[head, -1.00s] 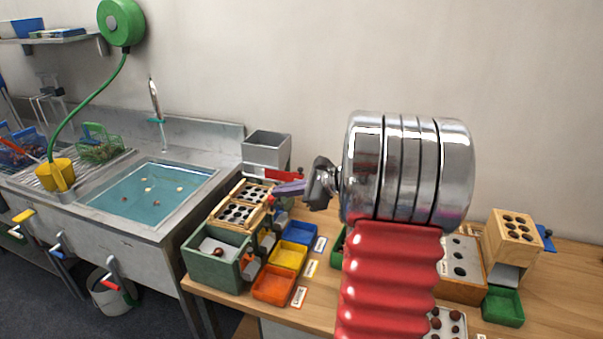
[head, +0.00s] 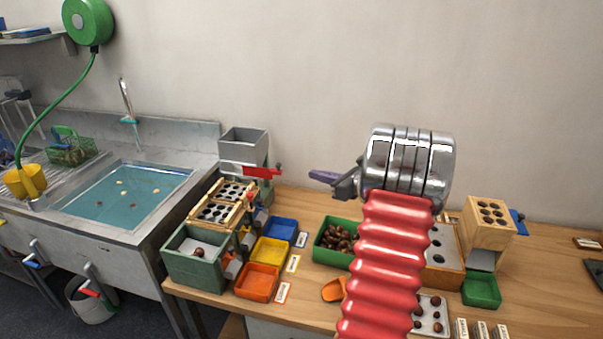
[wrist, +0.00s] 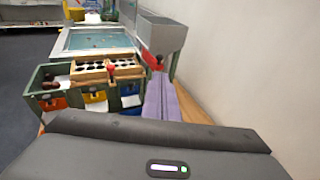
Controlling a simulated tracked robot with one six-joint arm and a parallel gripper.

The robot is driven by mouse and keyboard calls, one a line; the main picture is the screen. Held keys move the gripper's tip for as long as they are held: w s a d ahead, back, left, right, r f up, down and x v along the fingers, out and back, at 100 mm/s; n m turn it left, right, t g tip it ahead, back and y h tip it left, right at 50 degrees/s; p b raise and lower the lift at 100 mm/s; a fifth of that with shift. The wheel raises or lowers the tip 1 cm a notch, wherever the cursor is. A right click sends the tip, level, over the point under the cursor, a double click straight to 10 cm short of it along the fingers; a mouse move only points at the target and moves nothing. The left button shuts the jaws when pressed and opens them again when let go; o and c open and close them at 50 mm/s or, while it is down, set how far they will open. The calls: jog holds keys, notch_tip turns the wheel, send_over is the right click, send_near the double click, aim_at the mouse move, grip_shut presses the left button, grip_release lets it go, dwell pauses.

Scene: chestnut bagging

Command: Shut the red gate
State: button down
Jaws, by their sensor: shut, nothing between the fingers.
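The red gate (head: 262,172) is a flat red piece at the lower front of the grey hopper (head: 236,153), sticking out past the hopper's right side. I cannot tell how far open it is. My gripper (head: 313,175) has purple fingers, shut and empty, pointing left toward the gate. A clear gap lies between the fingertips and the gate's right end in the head view. In the wrist view the shut fingers (wrist: 157,78) point at the hopper (wrist: 163,36). The red gate (wrist: 149,58) shows there just beyond the fingertips, partly hidden.
A wooden tray with holes (head: 215,211) and a green box (head: 193,262) stand left and in front of the hopper. Blue, yellow and orange bins (head: 258,281) line the bench. A green bin (head: 328,259) of chestnuts sits beneath my arm. The wall is close behind.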

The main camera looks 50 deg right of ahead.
aim_at(280, 166)
jog(key=x, duration=1.3)
jog(key=shift+w, duration=0.35)
